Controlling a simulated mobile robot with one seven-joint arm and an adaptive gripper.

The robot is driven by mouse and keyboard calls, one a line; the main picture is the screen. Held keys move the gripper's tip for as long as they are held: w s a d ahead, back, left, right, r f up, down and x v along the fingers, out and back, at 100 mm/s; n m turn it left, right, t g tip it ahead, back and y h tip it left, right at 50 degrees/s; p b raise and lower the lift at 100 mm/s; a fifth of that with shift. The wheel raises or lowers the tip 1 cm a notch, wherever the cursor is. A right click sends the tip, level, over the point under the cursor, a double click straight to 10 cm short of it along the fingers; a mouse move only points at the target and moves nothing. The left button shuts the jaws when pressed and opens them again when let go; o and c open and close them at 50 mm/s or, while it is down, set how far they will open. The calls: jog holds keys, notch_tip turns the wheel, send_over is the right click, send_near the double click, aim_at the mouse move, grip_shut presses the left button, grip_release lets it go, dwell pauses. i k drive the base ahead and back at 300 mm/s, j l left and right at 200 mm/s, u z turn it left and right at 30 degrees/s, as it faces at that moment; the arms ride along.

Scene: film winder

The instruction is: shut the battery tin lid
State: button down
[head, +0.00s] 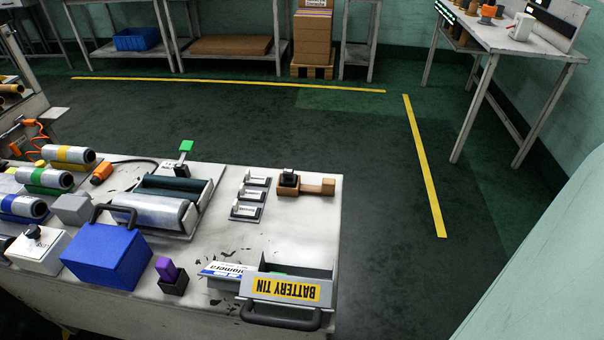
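The grey battery tin (300,270) stands at the near right corner of the white workbench. A dark handle (280,322) runs along the lid's lower edge, near the bench's front edge. Behind the lid's upper edge, part of the tin's inside and a bit of green show; most of the inside is hidden. My gripper is not in view.
A white and blue box (222,270) lies against the tin's left side. A purple-topped block (168,275) and a blue box (108,255) stand farther left. Switch plates (250,195) and a brown wooden piece (305,186) lie behind. The bench's right strip and the floor beyond are clear.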

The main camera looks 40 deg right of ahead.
aim_at(315, 294)
jog(key=z, duration=0.75)
jog(key=k+j, duration=0.2)
jog(key=k, duration=0.2)
jog(key=k+j+z, duration=0.15)
jog(key=k, duration=0.3)
jog(key=k+j, duration=0.15)
jog(key=k, duration=0.25)
jog(key=z, duration=0.05)
